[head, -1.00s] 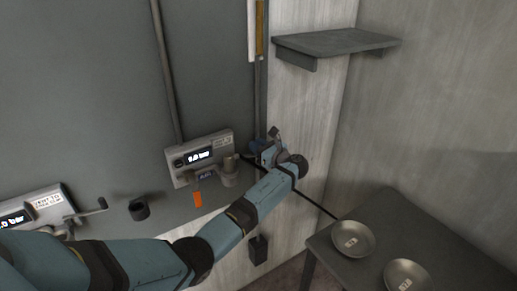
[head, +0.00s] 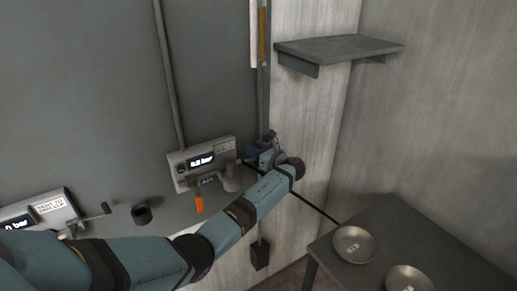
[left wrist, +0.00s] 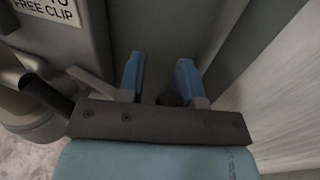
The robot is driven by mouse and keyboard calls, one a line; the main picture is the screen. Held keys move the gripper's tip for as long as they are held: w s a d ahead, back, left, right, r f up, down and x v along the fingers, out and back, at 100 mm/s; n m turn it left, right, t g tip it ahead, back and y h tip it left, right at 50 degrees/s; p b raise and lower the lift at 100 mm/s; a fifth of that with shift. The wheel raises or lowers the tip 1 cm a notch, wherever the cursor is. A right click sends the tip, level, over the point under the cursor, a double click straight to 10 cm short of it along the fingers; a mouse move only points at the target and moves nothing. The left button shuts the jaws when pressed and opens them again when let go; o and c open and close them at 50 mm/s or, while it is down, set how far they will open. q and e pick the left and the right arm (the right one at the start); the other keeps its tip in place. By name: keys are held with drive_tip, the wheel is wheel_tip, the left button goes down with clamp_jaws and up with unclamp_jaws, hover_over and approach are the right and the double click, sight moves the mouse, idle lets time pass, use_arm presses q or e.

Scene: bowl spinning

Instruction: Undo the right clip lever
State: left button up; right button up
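The right clip unit (head: 203,163) is a grey box with a lit display on the wall panel. My left gripper (head: 264,147) is just right of this box, mostly hidden behind its own wrist. In the left wrist view, its two blue fingers (left wrist: 162,80) are apart, with nothing clearly held between them. A grey lever (left wrist: 92,84) runs from the unit to the left finger's outer side; I cannot tell whether they touch. A label ending in "FREE CLIP" (left wrist: 48,9) sits above it. My right gripper is not in view.
A similar left unit (head: 38,212) with a side lever (head: 97,214) is at lower left. A dark table (head: 410,222) with two metal bowls (head: 354,244) (head: 407,280) is at lower right. A shelf (head: 340,47) is above. A thin dark rod (head: 318,210) slants behind my wrist.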

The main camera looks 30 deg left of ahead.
use_arm(q)
drive_tip(key=shift+o, duration=0.6)
drive_tip(key=shift+s+a, duration=0.15)
drive_tip(key=shift+a, duration=0.05)
drive_tip(key=b+v, duration=0.2)
drive_tip(key=v, duration=1.2)
